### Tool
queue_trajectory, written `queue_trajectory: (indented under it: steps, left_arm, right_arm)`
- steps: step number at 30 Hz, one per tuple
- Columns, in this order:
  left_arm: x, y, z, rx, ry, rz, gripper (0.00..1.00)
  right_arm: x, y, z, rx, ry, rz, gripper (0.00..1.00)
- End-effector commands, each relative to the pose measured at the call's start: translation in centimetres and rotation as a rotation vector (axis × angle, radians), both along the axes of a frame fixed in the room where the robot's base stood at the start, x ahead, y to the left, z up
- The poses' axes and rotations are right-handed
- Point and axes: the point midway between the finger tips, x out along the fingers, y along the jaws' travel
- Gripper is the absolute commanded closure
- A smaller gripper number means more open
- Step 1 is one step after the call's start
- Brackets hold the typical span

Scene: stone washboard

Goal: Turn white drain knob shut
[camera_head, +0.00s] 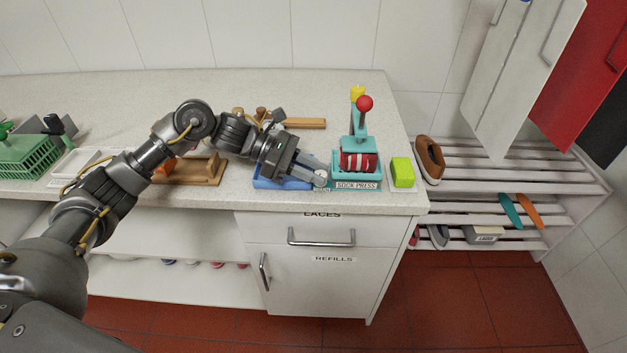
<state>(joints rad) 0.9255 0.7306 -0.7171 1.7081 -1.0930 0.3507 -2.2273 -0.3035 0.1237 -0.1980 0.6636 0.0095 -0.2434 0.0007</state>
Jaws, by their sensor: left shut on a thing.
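My left gripper (314,179) reaches across the counter from the left, its fingertips at the right end of a blue tray or basin (268,184), beside the teal sock press. A small pale round thing (321,178) shows at the fingertips; it may be the white drain knob, and the fingers are shut on it. Its far side and most of its shape are hidden by the fingers. How far it is turned cannot be told. My right gripper is not in view.
The teal sock press (343,183) with a red ball handle (364,103) and striped cloth stands just right of my fingers. A lime block (402,173) is beyond it. A wooden stand (203,172) and green basket (30,158) lie left. The back counter is mostly clear.

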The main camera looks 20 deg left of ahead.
Motion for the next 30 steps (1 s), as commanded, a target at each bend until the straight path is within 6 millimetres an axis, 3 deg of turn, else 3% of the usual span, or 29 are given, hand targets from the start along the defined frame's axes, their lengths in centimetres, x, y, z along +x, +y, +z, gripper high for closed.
queue_trajectory:
  steps: [8,9,13,23,30]
  left_arm:
    - [0.0,0.0,0.1,0.0,0.0,0.0,0.96]
    - [0.0,0.0,0.1,0.0,0.0,0.0,0.7]
    - [0.0,0.0,0.1,0.0,0.0,-0.001,0.53]
    - [0.0,0.2,0.0,0.001,0.001,-0.001,0.52]
    - [-0.2,3.6,1.2,0.002,-0.003,0.002,0.52]
  right_arm:
    - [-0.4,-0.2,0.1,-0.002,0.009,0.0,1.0]
    - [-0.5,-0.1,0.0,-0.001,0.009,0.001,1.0]
    - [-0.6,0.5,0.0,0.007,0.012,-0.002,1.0]
    - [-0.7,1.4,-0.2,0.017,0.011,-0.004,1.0]
    - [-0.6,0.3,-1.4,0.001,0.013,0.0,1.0]
